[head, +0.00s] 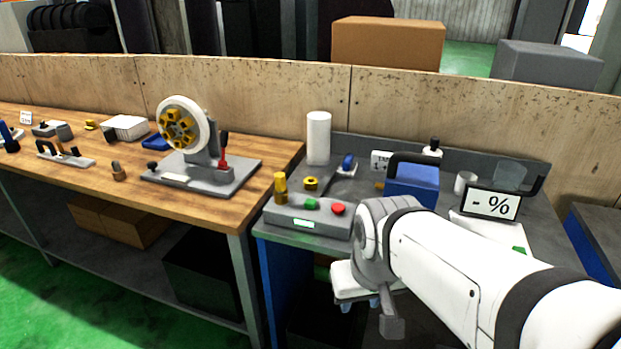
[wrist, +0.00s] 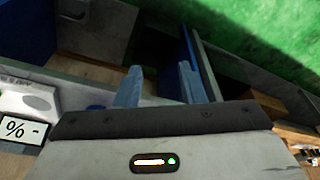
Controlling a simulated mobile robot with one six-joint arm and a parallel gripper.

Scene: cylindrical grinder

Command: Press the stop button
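A grey control box (head: 310,222) stands at the front left of the grey table and carries a green button (head: 312,204) and a red button (head: 338,209). The red one appears to be the stop button; no label on it is readable. My gripper (head: 360,303) hangs below and just right of the box, near the table's front edge, not touching the buttons. In the wrist view my gripper (wrist: 160,85) shows two blue fingers apart with nothing between them. The buttons cannot be made out in the wrist view.
A yellow-topped post (head: 280,187) stands behind the box's left end. A white cylinder (head: 318,137), a blue box with a dark handle (head: 412,185) and a "- %" display (head: 491,204) stand on the table. A wooden bench (head: 100,150) with a grinder wheel (head: 183,126) adjoins left.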

